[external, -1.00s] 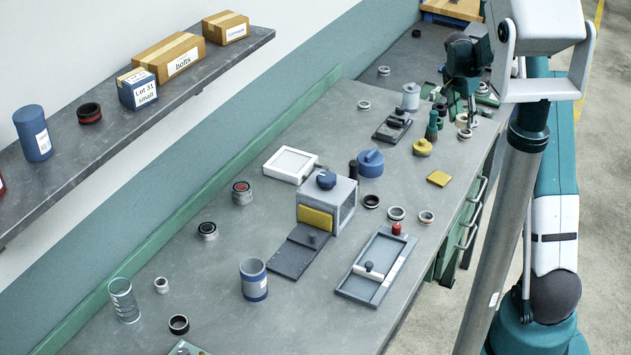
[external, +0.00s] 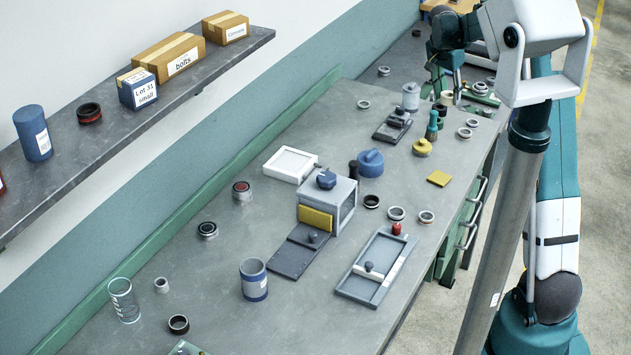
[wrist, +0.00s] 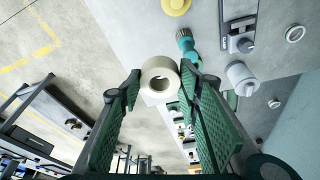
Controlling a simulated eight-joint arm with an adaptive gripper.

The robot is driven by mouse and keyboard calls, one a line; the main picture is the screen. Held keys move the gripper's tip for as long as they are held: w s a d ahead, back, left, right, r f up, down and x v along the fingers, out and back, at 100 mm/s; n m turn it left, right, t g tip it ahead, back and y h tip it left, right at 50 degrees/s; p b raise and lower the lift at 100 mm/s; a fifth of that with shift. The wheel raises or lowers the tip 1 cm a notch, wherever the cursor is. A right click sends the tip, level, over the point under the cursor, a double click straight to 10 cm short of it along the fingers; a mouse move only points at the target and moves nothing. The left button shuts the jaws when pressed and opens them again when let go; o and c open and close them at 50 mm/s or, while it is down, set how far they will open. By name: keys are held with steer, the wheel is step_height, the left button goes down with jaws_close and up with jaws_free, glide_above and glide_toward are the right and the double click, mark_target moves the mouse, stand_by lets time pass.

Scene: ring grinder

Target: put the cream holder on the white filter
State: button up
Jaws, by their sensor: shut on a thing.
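The cream holder (wrist: 159,80) is a thick cream ring with a round hole, seen between my fingertips in the wrist view. My gripper (wrist: 160,88) is shut on it; in the external view my gripper (external: 444,90) holds the cream holder (external: 446,98) over the far right part of the bench, partly hidden by fingers. A white square framed piece (external: 291,164), which looks like the white filter, lies flat on the bench left of the grey box, well apart from my gripper. Nothing is seen on top of it.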

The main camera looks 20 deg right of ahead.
steer(key=w+a+n, duration=0.1)
steer(key=w+a, duration=0.2)
steer(key=a, duration=1.1)
steer(key=n+t, duration=0.1)
steer(key=n, duration=0.3)
glide_above(299, 162)
steer(key=shift+y, duration=0.3)
steer(key=shift+s+a+f, duration=0.15)
steer(key=shift+f, duration=0.7)
steer(key=shift+s+a+f, duration=0.1)
steer(key=shift+a+f, duration=0.05)
steer(key=shift+f, duration=0.7)
steer(key=shift+s+a+f, duration=0.15)
steer(key=shift+f, duration=0.7)
steer(key=shift+f, duration=0.1)
steer(key=shift+f, duration=3.05)
steer(key=shift+f, duration=1.85)
